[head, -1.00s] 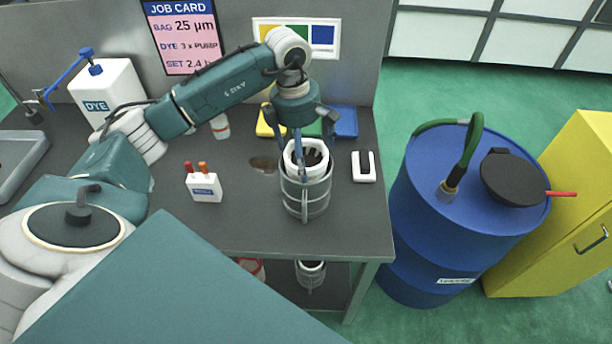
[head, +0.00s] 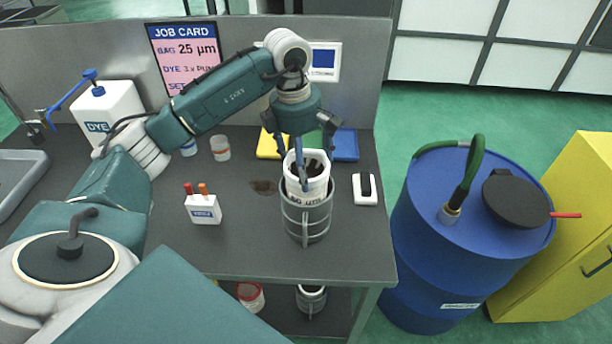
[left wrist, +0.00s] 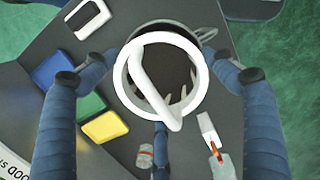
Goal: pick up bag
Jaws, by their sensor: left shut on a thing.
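The bag (head: 312,187) is a white cylinder with a round rim, dark inside, with small print I cannot read for sure. It stands upright, its upper part above the metal basket (head: 307,226) and its lower part hidden inside it. My left gripper (head: 303,158) is above the bag and shut on it; the exact contact is hard to see. In the left wrist view, the bag's white ring and handle (left wrist: 152,88) lie between the blue fingers, and the basket shows partly behind the ring. My right gripper is not in view.
A white holder with red and orange tops (head: 204,209), a dark stain (head: 263,187) and a white device (head: 365,189) lie near the basket. Yellow (head: 268,145) and blue (head: 346,145) trays sit behind. A blue drum (head: 425,235) stands right of the bench.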

